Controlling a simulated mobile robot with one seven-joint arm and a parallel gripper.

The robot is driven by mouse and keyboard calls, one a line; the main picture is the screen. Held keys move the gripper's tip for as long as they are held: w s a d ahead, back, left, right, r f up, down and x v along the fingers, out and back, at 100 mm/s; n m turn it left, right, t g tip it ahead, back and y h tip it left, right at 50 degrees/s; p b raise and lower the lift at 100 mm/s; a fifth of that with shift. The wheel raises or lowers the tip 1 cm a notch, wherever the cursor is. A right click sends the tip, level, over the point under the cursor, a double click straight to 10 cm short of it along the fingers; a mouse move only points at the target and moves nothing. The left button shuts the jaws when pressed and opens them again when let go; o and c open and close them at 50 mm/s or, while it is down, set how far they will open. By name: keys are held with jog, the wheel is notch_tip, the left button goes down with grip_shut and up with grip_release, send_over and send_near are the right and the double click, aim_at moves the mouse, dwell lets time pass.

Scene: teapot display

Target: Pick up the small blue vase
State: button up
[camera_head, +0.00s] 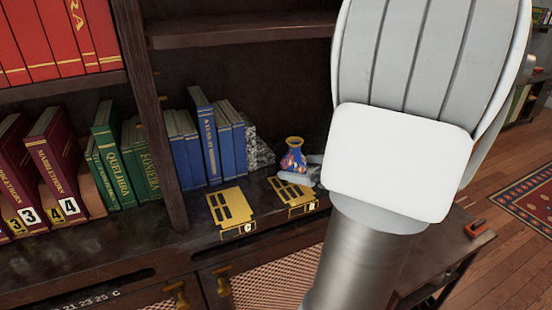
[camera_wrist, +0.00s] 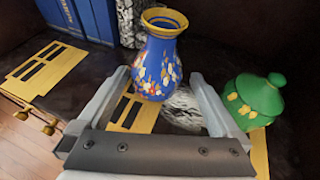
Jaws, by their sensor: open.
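The small blue vase (camera_head: 293,155) stands upright on the dark shelf, with a yellow rim and painted flowers. In the wrist view the vase (camera_wrist: 159,58) is between and just beyond the two grey fingers of my gripper (camera_wrist: 158,85). The fingers are spread apart, with a gap on either side of the vase's body. In the head view my gripper (camera_head: 314,170) is mostly hidden behind my white arm, with only grey finger parts showing by the vase.
A green lidded pot (camera_wrist: 255,100) stands close to the right finger in the wrist view. Yellow slotted plates (camera_head: 231,207) lie on the shelf. Blue books (camera_head: 207,140) and a speckled stone bookend (camera_head: 258,150) stand left of the vase. An upper shelf board (camera_head: 240,29) is overhead.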

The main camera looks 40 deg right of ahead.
aim_at(286, 165)
jog(key=x, duration=0.5)
jog(key=shift+w+a+r+p, duration=0.1)
jog(key=shift+w+a+p, duration=0.1)
jog(key=shift+p, duration=0.2)
jog(key=shift+s, duration=0.1)
jog(key=c, duration=1.4)
